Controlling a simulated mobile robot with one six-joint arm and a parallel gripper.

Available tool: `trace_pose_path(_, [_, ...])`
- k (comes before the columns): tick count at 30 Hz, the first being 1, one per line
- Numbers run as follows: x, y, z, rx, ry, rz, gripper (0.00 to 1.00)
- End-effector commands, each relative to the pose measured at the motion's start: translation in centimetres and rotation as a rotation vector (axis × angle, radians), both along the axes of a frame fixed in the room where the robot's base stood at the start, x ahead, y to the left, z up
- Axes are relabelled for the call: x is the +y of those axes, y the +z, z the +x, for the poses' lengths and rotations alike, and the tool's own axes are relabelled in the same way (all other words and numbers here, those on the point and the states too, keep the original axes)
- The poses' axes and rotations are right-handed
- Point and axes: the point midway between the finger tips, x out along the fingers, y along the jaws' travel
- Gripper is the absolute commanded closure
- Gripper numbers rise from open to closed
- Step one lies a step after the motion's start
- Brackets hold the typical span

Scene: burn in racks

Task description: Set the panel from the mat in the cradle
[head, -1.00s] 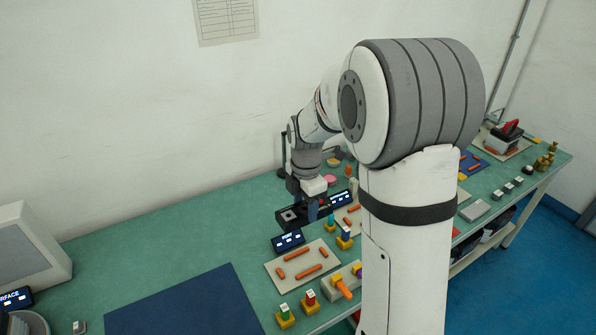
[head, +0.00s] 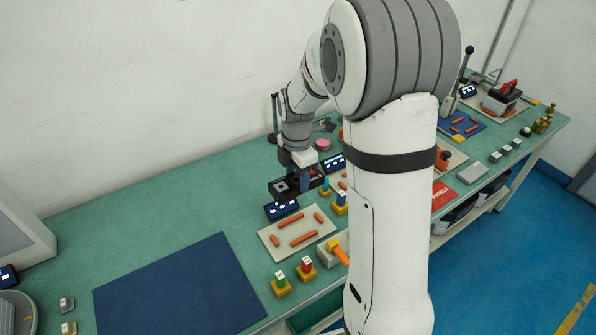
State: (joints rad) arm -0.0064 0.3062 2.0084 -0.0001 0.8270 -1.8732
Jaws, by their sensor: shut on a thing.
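My gripper (head: 304,180) is low over the back middle of the bench, beyond the small dark display. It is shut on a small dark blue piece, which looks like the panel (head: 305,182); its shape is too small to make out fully. A black fixture (head: 283,188) with a round mark lies right at my gripper; I cannot tell whether the held piece touches it, or whether this is the cradle. A red mat lettered PANELS (head: 443,195) shows at the right, partly hidden by my arm.
A beige plate (head: 268,237) with orange bars lies in front of the display (head: 282,208). Small yellow-based blocks (head: 281,288) stand near the front edge. A large dark blue mat (head: 180,290) is bare.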

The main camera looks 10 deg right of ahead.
Motion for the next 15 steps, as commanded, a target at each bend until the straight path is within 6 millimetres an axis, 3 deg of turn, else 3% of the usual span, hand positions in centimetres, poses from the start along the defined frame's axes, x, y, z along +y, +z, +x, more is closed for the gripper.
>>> trace_pose_path(15, [0.1, -5.6, 0.0, 0.0, 0.002, 0.0, 0.76])
